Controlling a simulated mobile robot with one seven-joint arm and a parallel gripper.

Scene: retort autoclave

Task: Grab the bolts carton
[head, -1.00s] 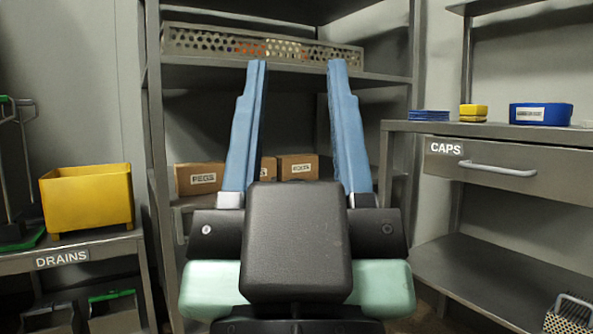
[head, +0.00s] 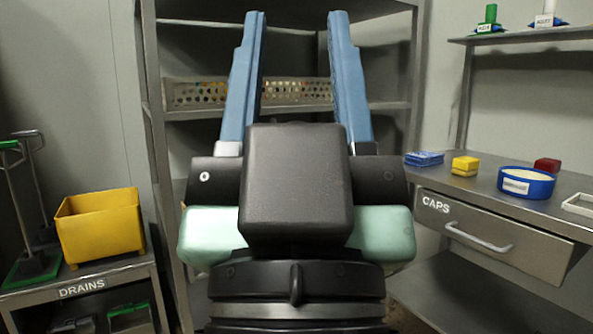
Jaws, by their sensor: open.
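My gripper (head: 297,18) is open and empty, its two blue fingers pointing up and apart in front of a grey metal shelf rack (head: 378,105). No bolts carton can be made out in the current head view. The brown cartons on the lower shelf, seen a second ago, are now hidden behind my gripper and its dark body. I cannot tell whether one of them is the bolts carton.
A perforated metal basket (head: 297,91) stands on the rack's shelf behind the fingers. At left, a yellow bin (head: 100,228) sits on the DRAINS table (head: 105,283). At right, the CAPS bench (head: 470,186) holds a yellow block (head: 465,166) and a blue round tub (head: 526,184).

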